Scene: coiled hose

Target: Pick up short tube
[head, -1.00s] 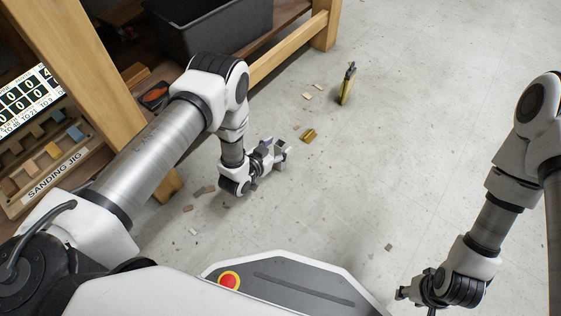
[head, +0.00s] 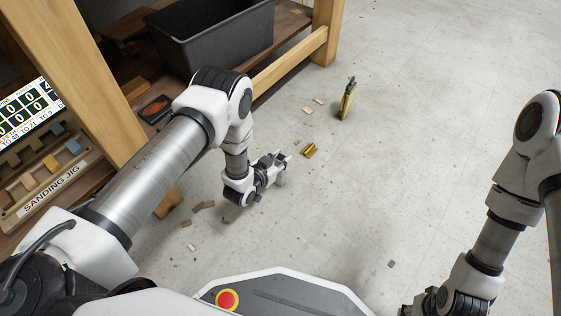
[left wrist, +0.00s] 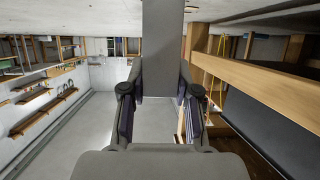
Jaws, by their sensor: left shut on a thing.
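My left gripper (head: 281,166) is low over the floor, in front of the wooden bench frame. In the left wrist view its two fingers (left wrist: 163,106) stand on either side of a plain grey, straight-sided piece (left wrist: 163,50). I take this piece to be the short tube. The fingers are shut on it; its far end runs out of the top of that view. In the head view the hand mostly hides it. My right gripper (head: 412,308) is at the bottom edge, partly cut off, and its jaws cannot be read.
A short brass-coloured piece (head: 310,150) lies on the floor just beyond my left gripper. A yellow and black thing (head: 347,100) stands farther off. A black bin (head: 210,50) sits on the bench's lower shelf. Small scraps are scattered about. The floor to the right is open.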

